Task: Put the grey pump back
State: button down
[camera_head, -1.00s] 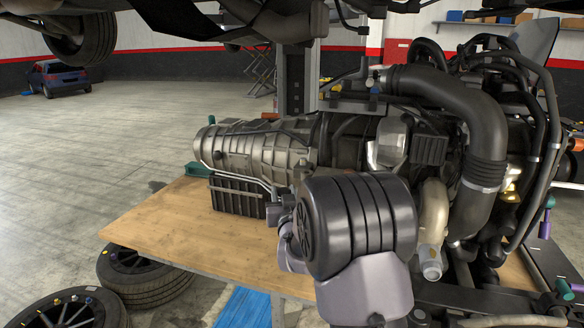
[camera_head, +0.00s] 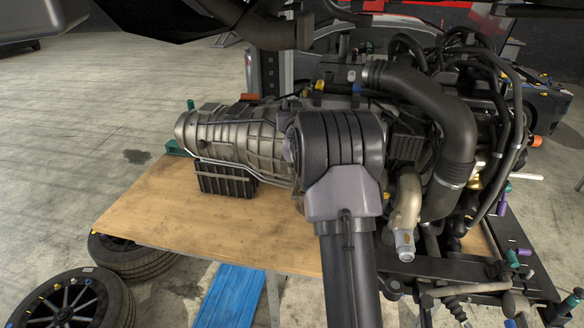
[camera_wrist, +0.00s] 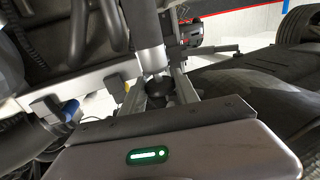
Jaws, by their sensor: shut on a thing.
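In the wrist view my gripper (camera_wrist: 158,88) has its two narrow grey fingers close around a dark round piece. A pale grey cylinder (camera_wrist: 149,58) rises just beyond it; I cannot tell whether the two are one part. The held thing may be the grey pump, but its shape is mostly hidden. In the head view my dark arm blocks the gripper and whatever it holds. The engine (camera_head: 408,145) with its gearbox (camera_head: 235,137) stands behind my arm, over the wooden tabletop (camera_head: 165,215). No separate grey pump can be made out there.
Hoses and a thick black pipe (camera_head: 455,125) crowd the engine's right side. Car parts hang low across the top. Wheels (camera_head: 70,300) lie on the floor at lower left, near a blue strip (camera_head: 230,295). The tabletop's left part is clear.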

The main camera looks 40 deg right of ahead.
notch_tip(320, 180, down, 10)
jog(key=shift+a+r, duration=0.1)
jog(key=shift+r, duration=0.05)
jog(key=shift+w+r, duration=0.1)
jog(key=shift+r, duration=0.05)
jog(key=c, duration=0.9)
grip_release()
